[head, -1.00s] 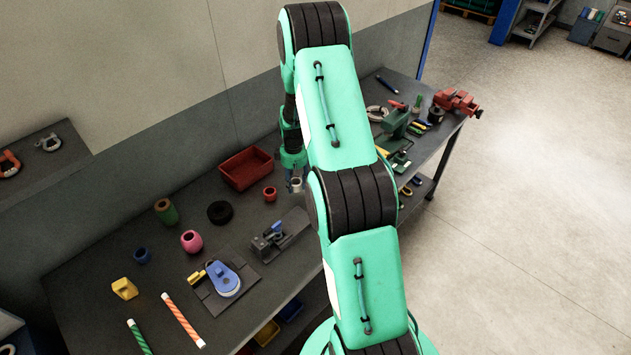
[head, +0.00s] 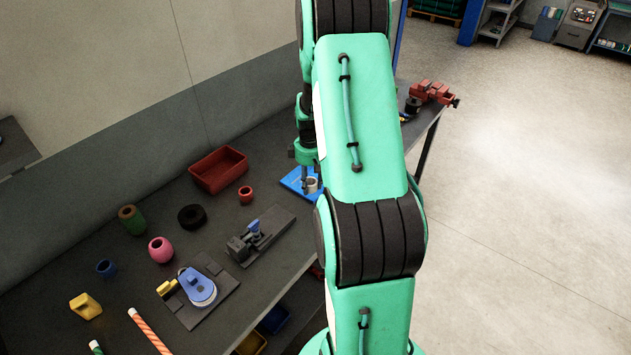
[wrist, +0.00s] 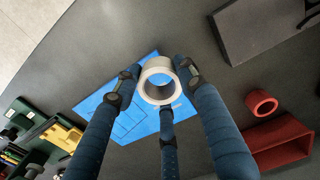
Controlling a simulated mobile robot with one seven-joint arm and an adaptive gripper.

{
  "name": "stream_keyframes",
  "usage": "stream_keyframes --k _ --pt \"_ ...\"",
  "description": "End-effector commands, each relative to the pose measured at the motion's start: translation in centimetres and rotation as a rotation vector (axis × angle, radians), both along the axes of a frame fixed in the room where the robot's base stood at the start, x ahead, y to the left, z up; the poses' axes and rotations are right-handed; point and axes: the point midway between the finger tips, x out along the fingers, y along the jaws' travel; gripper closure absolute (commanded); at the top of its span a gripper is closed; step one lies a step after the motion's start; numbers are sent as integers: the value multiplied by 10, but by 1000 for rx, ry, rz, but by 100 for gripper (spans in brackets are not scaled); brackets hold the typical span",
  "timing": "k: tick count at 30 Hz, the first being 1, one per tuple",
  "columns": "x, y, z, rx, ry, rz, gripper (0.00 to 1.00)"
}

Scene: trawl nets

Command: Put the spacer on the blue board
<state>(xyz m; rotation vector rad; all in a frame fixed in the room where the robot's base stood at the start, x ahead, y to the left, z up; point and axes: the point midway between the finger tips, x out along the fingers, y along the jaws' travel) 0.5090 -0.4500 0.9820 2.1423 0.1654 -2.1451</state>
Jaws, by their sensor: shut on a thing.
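The spacer is a short, pale grey ring (wrist: 157,63) held between the dark fingers of my gripper (wrist: 158,80) in the wrist view. My gripper is shut on it, with its open end facing the camera. The blue board (wrist: 122,122) lies flat on the bench behind the spacer, partly hidden by the fingers. In the head view the spacer (head: 312,186) shows under my gripper (head: 308,178), over the blue board (head: 292,182); my arm hides part of the board. I cannot tell whether the spacer touches the board.
A red ring (head: 246,195) and a red bin (head: 218,170) stand left of the board. A grey clamp fixture (head: 258,238) is nearer the bench's front edge. Green and yellow items (wrist: 62,135) lie on the board's other side. A red vise (head: 432,92) sits at the far end.

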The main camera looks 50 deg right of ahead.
Motion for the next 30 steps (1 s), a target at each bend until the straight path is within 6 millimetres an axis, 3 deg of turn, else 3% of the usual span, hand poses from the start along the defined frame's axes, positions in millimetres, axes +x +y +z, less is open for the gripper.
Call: stream_keyframes --k 6,12,30 --pt "-30 -7 -3 -1 -1 15 85" --pt "-43 -8 -2 1 0 25 85" --pt "-39 -13 -1 0 -1 27 85"
